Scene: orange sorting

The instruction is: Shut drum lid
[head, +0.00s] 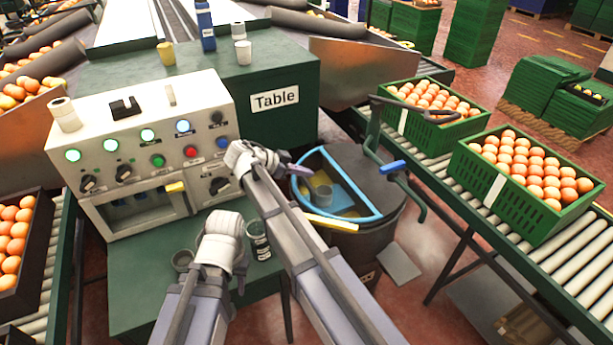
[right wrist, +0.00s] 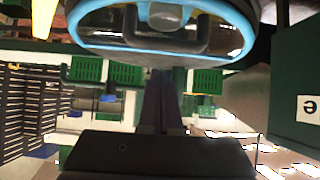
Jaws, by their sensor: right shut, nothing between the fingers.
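The dark round drum (head: 350,245) stands right of the green table. Its top has a blue-rimmed opening (head: 375,214) on the left side, with a grey cup and something yellow inside. A dark flat cover (head: 370,175) spans the right side; I cannot tell whether it is the movable lid. The blue rim also shows in the right wrist view (right wrist: 150,50). My right gripper (head: 300,169) is shut and empty at the opening's left edge; its dark fingers show in the right wrist view (right wrist: 163,100). My left gripper (head: 241,280) is low over the table front, its fingers mostly hidden.
A bent dark lever with a blue grip (head: 392,167) rises beside the drum. A yellow bar (head: 332,223) sticks out at its front. A control box (head: 150,150) and a dark cup (head: 258,240) stand on the table. Orange crates (head: 500,200) line the roller conveyor at right.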

